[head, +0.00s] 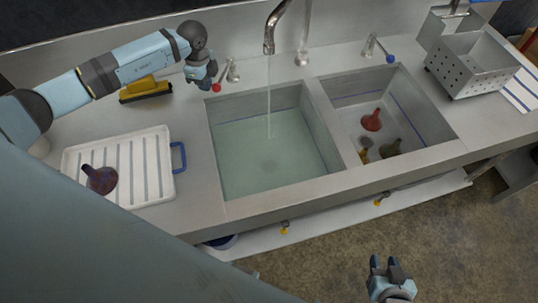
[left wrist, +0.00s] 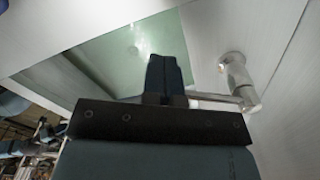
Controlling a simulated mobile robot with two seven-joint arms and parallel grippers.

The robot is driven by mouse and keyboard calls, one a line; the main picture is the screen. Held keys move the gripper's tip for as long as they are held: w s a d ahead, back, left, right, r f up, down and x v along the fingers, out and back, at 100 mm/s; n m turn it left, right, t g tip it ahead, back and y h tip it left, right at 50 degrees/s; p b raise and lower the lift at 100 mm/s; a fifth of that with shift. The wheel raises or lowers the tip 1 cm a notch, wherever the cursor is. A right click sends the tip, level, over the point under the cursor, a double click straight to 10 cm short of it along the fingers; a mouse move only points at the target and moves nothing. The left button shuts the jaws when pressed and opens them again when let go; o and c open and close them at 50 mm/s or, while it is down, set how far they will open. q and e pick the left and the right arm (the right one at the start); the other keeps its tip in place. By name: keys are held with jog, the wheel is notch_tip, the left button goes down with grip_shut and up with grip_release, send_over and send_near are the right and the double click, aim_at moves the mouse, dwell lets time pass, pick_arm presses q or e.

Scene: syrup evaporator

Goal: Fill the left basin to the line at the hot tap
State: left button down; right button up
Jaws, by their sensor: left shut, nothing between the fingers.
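The left basin (head: 225,188) holds pale green water (head: 262,160). A thin stream (head: 268,105) falls into it from the spout (head: 269,45). The hot tap (head: 232,72), with a red-knobbed lever, stands behind the basin's left corner. My left gripper (head: 209,82) is shut and empty right beside the lever; I cannot tell whether they touch. In the left wrist view the shut fingers (left wrist: 165,75) are next to the tap's lever (left wrist: 215,98). My right gripper (head: 386,264) is open and empty in front of the counter.
The right basin (head: 440,128) has a blue line and holds several funnels, one red (head: 372,121). A blue-knobbed tap (head: 372,45) stands behind it. A white ribbed tray (head: 150,140) with a dark funnel (head: 100,179), a yellow-and-black brush (head: 145,90) and a perforated metal box (head: 472,65) are on the counter.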

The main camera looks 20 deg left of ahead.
pick_arm(q)
jog(key=shift+d, duration=1.25)
jog(key=shift+d, duration=0.35)
jog(key=shift+w+d+p, duration=0.15)
jog(key=shift+d+p, duration=0.05)
jog(key=shift+d, duration=0.4)
jog(key=shift+w+d+p, duration=0.15)
jog(key=shift+d+p, duration=0.05)
jog(key=shift+d, duration=0.35)
jog(key=p, duration=0.7)
send_near(214, 86)
jog(key=d, duration=0.2)
jog(key=shift+s+a+f, duration=0.15)
jog(key=shift+s+f, duration=0.1)
jog(key=shift+f, duration=0.2)
